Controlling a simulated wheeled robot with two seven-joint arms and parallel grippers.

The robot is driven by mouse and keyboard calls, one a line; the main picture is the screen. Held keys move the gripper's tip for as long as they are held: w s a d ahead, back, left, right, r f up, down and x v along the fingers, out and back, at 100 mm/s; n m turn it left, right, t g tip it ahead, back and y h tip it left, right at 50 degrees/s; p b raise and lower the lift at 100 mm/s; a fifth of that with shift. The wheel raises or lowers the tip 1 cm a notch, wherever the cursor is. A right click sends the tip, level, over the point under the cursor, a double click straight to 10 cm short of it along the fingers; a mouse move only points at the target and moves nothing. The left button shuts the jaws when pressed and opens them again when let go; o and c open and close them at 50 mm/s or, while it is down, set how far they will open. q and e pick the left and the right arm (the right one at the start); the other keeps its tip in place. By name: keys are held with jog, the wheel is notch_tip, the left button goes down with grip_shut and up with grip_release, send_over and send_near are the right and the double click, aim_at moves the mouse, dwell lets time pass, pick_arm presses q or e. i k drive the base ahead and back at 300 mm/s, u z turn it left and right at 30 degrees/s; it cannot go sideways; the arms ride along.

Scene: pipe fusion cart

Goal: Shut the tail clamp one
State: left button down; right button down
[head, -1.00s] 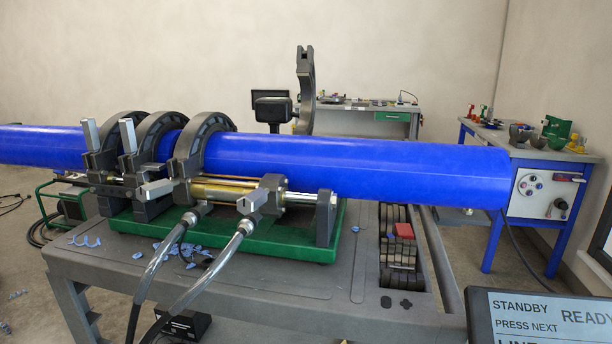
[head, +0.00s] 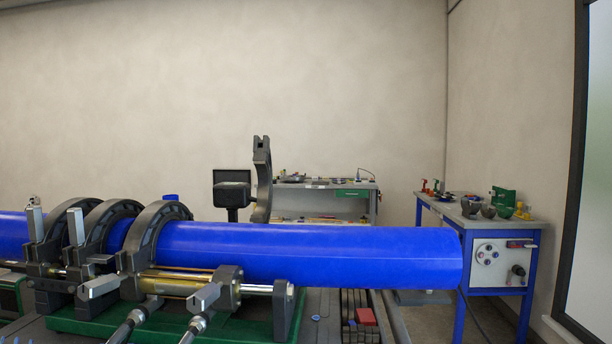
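A dark curved clamp half (head: 264,182) stands upright and open behind the blue pipe (head: 340,252). It is probably the tail clamp one, though no label shows. Its lower part is hidden behind the pipe. Several dark clamp rings stand to the left, and the nearest ring (head: 150,232) arches over the pipe. Under the pipe's middle, a dark upright bracket (head: 288,312) stands at the end of the guide rod. Neither of my grippers is in view.
The pipe lies across the green-based machine (head: 160,328) on a grey cart. A blue-legged bench (head: 461,207) with fittings stands at the right. A grey bench (head: 330,186) stands at the back. A red block (head: 367,317) lies at the cart's lower right.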

aim_at(262, 159)
jog(key=z, duration=2.75)
jog(key=i, duration=2.7)
jog(key=u, duration=2.75)
jog(key=i, duration=3.15)
jog(key=u, duration=1.8)
jog(key=i, duration=0.2)
jog(key=u, duration=0.3)
